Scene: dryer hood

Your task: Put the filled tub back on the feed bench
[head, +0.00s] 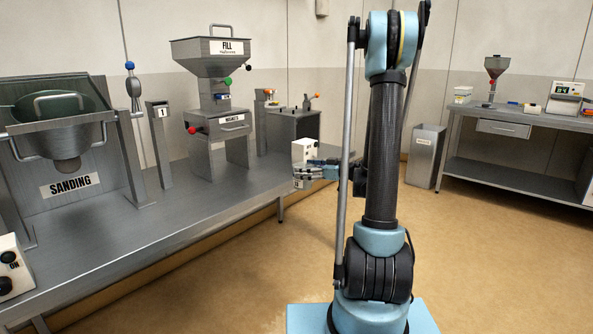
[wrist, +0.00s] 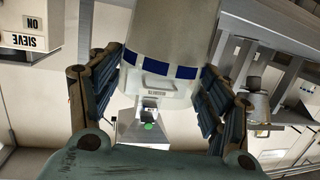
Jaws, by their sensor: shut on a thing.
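My gripper (head: 312,171) is at mid-picture in the head view, beyond my arm's column and off the right end of the long steel bench. In the wrist view my gripper (wrist: 155,110) has its two fingers either side of a pale round tub (wrist: 180,30) with dark blue patches round it, and is shut on it. The tub is held in the air, clear of the benches. Its contents are not visible. Two benches show: the long steel bench (head: 170,222) at left and a steel bench with a shelf (head: 545,125) at back right. No label names either one the feed bench.
The long bench carries the SANDING bowl (head: 60,120), the FILL hopper (head: 215,50) and a steel cabinet (head: 292,135). The right bench holds a small funnel (head: 496,65) and a display unit (head: 566,97). A grey bin (head: 426,155) stands beside it. The floor between is clear.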

